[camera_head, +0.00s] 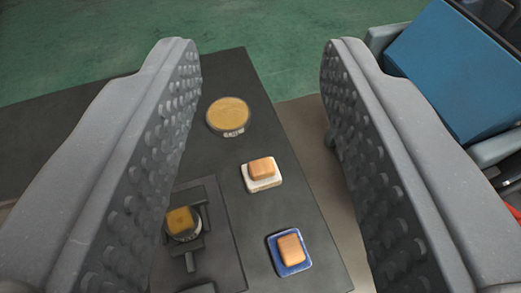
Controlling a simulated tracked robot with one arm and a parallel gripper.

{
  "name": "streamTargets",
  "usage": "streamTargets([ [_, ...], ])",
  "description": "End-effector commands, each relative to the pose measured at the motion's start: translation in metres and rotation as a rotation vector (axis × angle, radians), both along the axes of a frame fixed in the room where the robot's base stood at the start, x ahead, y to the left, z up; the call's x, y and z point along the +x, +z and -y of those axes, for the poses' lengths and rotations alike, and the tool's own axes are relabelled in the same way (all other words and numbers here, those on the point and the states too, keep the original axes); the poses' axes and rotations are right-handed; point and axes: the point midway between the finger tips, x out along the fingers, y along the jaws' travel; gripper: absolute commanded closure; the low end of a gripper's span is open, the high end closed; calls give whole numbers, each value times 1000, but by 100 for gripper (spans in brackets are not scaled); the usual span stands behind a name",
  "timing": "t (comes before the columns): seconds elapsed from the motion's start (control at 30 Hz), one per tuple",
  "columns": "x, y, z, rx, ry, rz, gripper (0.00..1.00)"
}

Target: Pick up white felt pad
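A white square pad (265,186), likely the felt pad, lies on the dark grey table (232,160), near the middle of the camera view. An orange-tan block (262,168) sits on it and hides much of its top; the pad's front edge and corners show. My gripper (263,62) is open and empty, with its two grey studded fingers wide apart at left and right. The pad shows in the gap between the fingers, and neither finger appears to touch it.
A round tan-topped tin (228,115) stands beyond the pad. A blue tray (291,263) with a similar block (290,248) is nearer. A dark fixture (190,262) with a yellowish piece (181,220) is left. A blue-panelled container (455,70) is far right.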

Motion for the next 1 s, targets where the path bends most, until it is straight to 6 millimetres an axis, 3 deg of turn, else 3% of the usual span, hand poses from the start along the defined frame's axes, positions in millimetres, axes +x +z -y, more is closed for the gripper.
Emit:
streamTargets([
  [0.2,0,0,0,0,0,0,64],
  [0.33,3,1,1,10,-5,-11,29],
  [0.47,21,-2,4,63,-34,-76,29],
  [0.67,67,-21,11,236,-155,-279,29],
  [1.0,125,-79,16,540,-453,-646,29],
])
